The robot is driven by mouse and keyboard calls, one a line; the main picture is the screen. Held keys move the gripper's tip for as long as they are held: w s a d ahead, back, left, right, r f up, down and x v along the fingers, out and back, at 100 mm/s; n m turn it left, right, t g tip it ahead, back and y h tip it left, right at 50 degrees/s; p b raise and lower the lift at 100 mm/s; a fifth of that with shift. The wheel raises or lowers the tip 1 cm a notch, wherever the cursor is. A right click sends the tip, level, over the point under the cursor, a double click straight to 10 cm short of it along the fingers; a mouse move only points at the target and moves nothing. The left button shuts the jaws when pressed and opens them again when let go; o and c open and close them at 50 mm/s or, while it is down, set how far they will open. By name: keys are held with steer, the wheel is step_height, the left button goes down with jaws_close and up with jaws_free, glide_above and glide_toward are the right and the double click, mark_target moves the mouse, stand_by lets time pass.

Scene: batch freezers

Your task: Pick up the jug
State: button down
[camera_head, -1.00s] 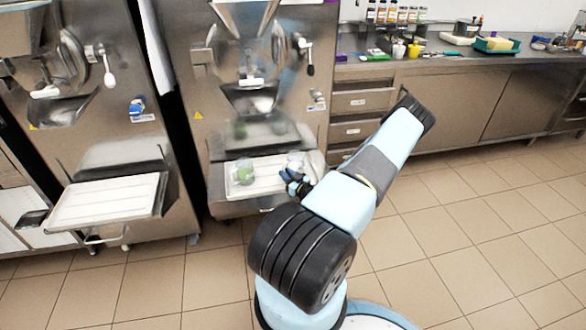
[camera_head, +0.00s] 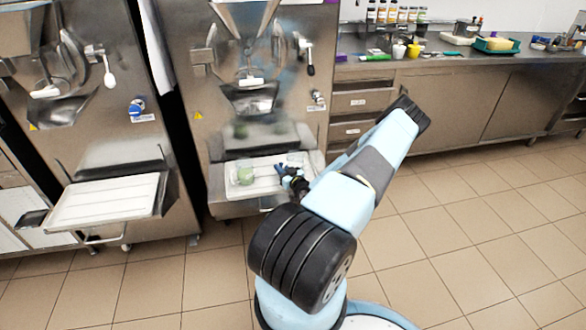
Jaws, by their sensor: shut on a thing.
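My gripper (camera_head: 282,171) is at the front right of the white tray (camera_head: 268,188) on the right-hand freezer. It is shut on a small, pale, see-through thing that appears to be the jug (camera_head: 296,159). The jug shows just behind and above the dark fingers. Its handle and lower part are hidden, and I cannot tell whether it touches the tray. A green-filled container (camera_head: 245,175) stands on the tray to the left, apart from my gripper.
The right-hand freezer (camera_head: 185,100) rises behind the tray. Another freezer with a white tray (camera_head: 103,202) stands to the left. A steel counter (camera_head: 450,64) with jars, cups and a green tray runs along the back right. The tiled floor at right is clear.

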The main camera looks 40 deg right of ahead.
steer(key=shift+r, duration=0.15)
stand_by(0.4)
steer(key=shift+r, duration=1.05)
steer(key=s+r, duration=1)
steer(key=s, duration=0.3)
steer(key=shift+s+a+r, duration=0.2)
steer(key=shift+s+r, duration=0.05)
steer(key=shift+s, duration=0.15)
steer(key=shift+s, duration=0.1)
steer(key=shift+a, duration=0.1)
